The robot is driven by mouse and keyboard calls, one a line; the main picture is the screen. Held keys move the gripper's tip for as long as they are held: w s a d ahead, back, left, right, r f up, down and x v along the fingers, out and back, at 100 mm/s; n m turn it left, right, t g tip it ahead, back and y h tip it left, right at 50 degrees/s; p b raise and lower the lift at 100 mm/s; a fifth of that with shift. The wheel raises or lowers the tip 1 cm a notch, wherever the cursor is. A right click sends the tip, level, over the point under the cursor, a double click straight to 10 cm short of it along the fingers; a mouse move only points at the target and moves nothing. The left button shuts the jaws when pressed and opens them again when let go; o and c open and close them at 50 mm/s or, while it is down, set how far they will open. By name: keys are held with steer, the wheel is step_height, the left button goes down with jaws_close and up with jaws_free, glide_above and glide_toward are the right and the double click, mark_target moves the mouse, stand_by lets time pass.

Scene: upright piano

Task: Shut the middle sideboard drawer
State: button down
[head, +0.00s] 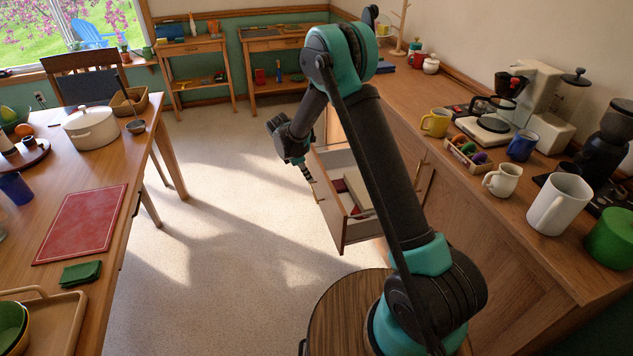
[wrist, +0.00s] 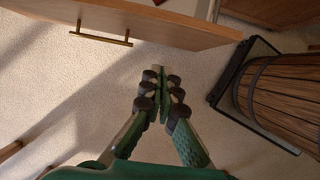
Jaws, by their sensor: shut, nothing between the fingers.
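The sideboard (head: 520,232) runs along the right wall in the head view. One of its drawers (head: 327,208) is pulled well out, with pale and reddish flat items inside. In the wrist view the wooden drawer front (wrist: 165,24) crosses the top, with its brass bar handle (wrist: 100,39) at upper left. My gripper (head: 306,174) is near the outer side of the drawer front in the head view. In the wrist view my gripper (wrist: 162,80) is shut and empty, with its fingertips below the drawer front. I cannot tell whether it touches the drawer.
The dining table (head: 135,150) stands at the left with a white pot (head: 91,128) and red mat (head: 82,224). Carpet (head: 215,220) between table and sideboard is clear. Mugs and a coffee maker (head: 492,122) stand on the sideboard top.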

steer(key=w+d+f, duration=0.2)
steer(key=d+f, duration=0.5)
steer(key=f, duration=0.1)
steer(key=shift+w+f, duration=0.1)
stand_by(0.4)
steer(key=w+d, duration=0.4)
steer(key=d, duration=0.8)
steer(key=w+d, duration=0.4)
steer(key=d, duration=0.8)
steer(key=shift+d, duration=0.2)
steer(key=shift+a, duration=0.1)
